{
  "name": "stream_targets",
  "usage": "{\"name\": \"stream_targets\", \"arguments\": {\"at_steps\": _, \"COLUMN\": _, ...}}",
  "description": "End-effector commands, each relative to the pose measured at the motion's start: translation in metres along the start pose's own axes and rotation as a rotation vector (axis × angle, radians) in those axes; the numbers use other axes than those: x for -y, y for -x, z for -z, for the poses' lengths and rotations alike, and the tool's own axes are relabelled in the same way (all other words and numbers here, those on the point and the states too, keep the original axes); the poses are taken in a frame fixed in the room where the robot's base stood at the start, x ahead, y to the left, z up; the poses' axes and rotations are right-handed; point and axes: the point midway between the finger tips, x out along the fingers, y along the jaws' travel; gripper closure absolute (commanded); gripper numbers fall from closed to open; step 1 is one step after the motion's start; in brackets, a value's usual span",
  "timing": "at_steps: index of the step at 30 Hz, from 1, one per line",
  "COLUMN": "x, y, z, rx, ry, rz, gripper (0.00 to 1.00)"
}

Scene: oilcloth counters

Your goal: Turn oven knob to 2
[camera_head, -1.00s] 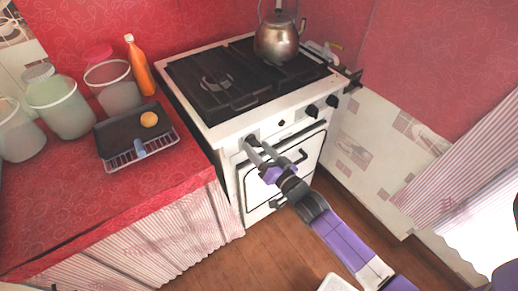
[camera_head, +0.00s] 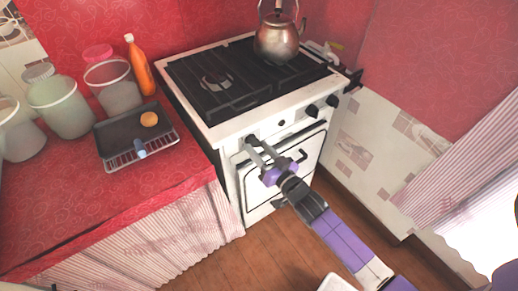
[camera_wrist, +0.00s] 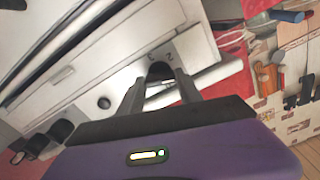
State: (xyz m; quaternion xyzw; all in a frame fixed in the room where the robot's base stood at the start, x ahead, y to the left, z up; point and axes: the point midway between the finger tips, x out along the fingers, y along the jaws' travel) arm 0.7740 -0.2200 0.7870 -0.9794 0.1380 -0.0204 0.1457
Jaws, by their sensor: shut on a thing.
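The white oven (camera_head: 258,180) stands in the corner with a row of dark knobs on its front panel. My gripper (camera_head: 252,145) reaches the left end of this panel. In the wrist view, my gripper (camera_wrist: 160,88) is shut on the dark oven knob (camera_wrist: 160,71), one finger on each side of it. Small dark marks, one like a 2, show on the white panel just beyond the knob. The knob's pointer cannot be made out. In the head view the fingers mostly hide this knob.
Other knobs (camera_head: 312,111) sit right along the panel. The oven door handle (camera_head: 299,157) is below my fingers. A kettle (camera_head: 277,40) stands on the hob. The red counter (camera_head: 70,215) on the left holds jars, a bottle and a tray (camera_head: 110,128).

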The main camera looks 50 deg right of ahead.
Motion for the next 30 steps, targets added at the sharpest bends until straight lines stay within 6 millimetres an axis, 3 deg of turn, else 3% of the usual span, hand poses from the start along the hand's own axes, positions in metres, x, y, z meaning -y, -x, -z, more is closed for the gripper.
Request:
{"name": "stream_targets", "arguments": {"at_steps": 18, "x": 0.0000, "y": 0.0001, "z": 0.0002, "rx": -0.001, "ry": 0.562, "rz": 0.000, "gripper": 0.99}}
{"name": "stream_targets", "arguments": {"at_steps": 30, "x": -0.0004, "y": 0.0003, "z": 0.0002, "rx": 0.000, "ry": 0.775, "rz": 0.000, "gripper": 0.99}}
